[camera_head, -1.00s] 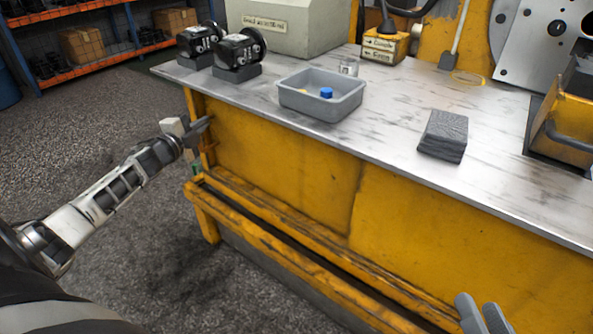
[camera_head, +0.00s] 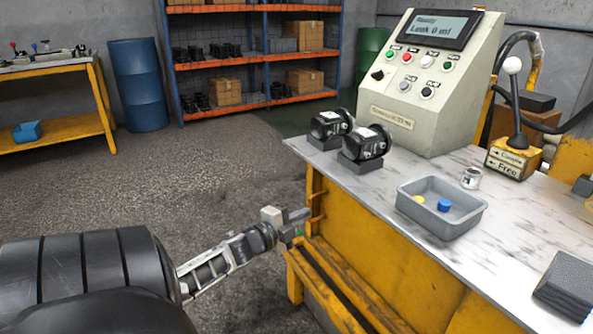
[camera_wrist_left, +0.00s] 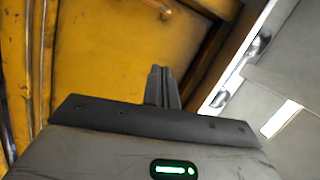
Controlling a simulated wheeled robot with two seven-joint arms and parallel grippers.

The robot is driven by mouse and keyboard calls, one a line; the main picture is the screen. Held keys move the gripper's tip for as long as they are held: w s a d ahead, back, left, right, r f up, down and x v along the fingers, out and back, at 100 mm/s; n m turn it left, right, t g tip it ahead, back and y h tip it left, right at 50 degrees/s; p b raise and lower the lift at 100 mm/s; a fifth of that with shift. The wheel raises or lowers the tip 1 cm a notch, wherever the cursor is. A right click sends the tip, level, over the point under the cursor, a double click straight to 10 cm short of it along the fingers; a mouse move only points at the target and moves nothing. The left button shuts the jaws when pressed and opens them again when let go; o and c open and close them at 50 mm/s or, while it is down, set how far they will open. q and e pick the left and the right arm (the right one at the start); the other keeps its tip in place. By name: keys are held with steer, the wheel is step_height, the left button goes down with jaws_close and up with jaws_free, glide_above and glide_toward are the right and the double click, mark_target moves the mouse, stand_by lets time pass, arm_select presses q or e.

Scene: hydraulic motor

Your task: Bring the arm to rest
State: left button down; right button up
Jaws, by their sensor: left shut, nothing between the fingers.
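My left gripper (camera_head: 296,216) is out beside the near left end of the workbench, below the level of its top. It is shut and empty; in the left wrist view its fingers (camera_wrist_left: 161,88) lie together in front of the yellow bench side (camera_wrist_left: 125,50). Whether the fingers touch the bench I cannot tell. My right gripper is outside both current views. A grey bin (camera_head: 425,222) holds a blue cap (camera_head: 444,205) and a yellow one (camera_head: 418,198).
A control console (camera_head: 435,80) reads "Leak 0 ml". Shelves (camera_head: 250,60), a blue barrel (camera_head: 138,85) and another bench (camera_head: 60,105) stand behind. The floor at left is clear.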

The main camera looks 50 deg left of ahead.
arm_select(q)
steer(key=shift+s+d, duration=0.1)
steer(key=shift+s, duration=0.65)
